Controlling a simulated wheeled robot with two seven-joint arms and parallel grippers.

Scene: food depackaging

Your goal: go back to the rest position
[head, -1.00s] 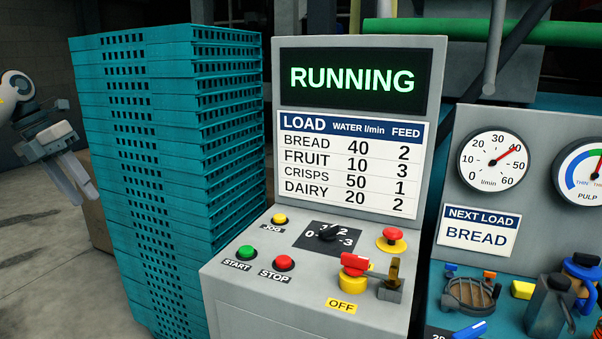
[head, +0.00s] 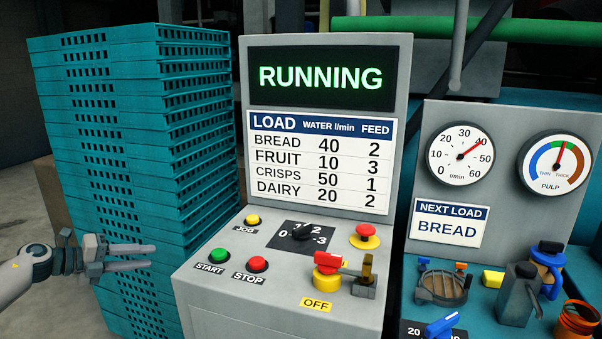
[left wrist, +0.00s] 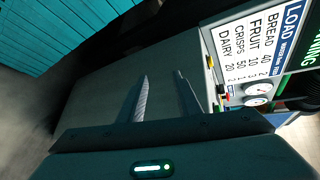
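My left gripper (head: 152,256) is at the left of the head view, in front of the teal crate stack and left of the control console. Its two fingers point right and are apart, with nothing between them. The left wrist view shows the same two fingers (left wrist: 162,92) spread and empty, with the console's side beyond them. My right gripper is not in the head view.
A tall stack of teal crates (head: 105,150) stands left of the grey console (head: 230,300), whose screen (head: 320,78) reads RUNNING. To the right are a gauge panel (head: 440,110), a blue-handled knob (head: 441,325), a dark jug (head: 519,295) and an orange coil (head: 576,322).

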